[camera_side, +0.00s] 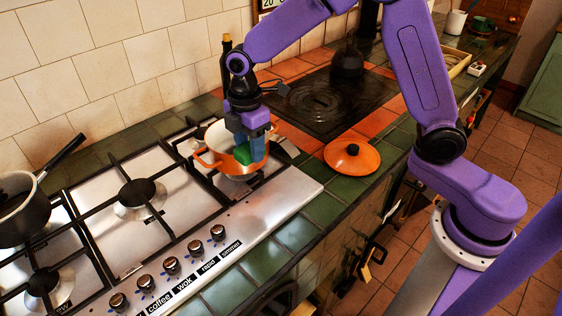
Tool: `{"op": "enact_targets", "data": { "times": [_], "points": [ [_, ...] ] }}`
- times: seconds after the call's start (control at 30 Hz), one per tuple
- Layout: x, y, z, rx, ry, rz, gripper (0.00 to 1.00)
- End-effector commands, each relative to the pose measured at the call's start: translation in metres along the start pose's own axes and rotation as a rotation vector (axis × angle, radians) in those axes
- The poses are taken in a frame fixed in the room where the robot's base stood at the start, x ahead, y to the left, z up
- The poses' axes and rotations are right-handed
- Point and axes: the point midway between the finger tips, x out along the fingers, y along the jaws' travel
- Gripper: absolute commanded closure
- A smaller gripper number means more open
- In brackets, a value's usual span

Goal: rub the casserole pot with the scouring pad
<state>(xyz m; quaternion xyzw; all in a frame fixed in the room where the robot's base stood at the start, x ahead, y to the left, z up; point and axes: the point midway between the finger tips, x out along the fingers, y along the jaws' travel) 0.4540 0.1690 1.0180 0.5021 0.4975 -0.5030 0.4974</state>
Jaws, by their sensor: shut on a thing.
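The orange casserole pot (225,164) with a pale inside stands on the right burner of the steel stove. My gripper (249,146) points down over the right part of the pot. It is shut on the scouring pad (242,156), which shows as a small green patch low between the fingers, at the pot. I cannot tell whether the pad touches the pot wall. The fingers hide part of the pot's inside and rim.
An orange lid (352,157) lies on the green tiles right of the pot. A dark bottle (226,66) stands near the wall. A grey saucepan (24,208) with a long handle sits on the left burners.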

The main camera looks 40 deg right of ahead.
Motion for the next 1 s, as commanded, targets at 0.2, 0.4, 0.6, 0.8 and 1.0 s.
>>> {"op": "enact_targets", "data": {
  "times": [0.2,0.4,0.6,0.8,1.0],
  "points": [
    [0.003,0.059,0.011,0.004,0.000,0.001,0.78],
    [0.006,0.090,0.023,0.002,0.000,0.000,0.78],
    [0.008,0.102,0.028,0.000,0.000,-0.001,0.78],
    [0.016,0.103,0.029,-0.001,0.000,0.000,0.78],
    [0.034,0.102,0.029,0.000,-0.001,-0.002,0.78]
  ]
}}
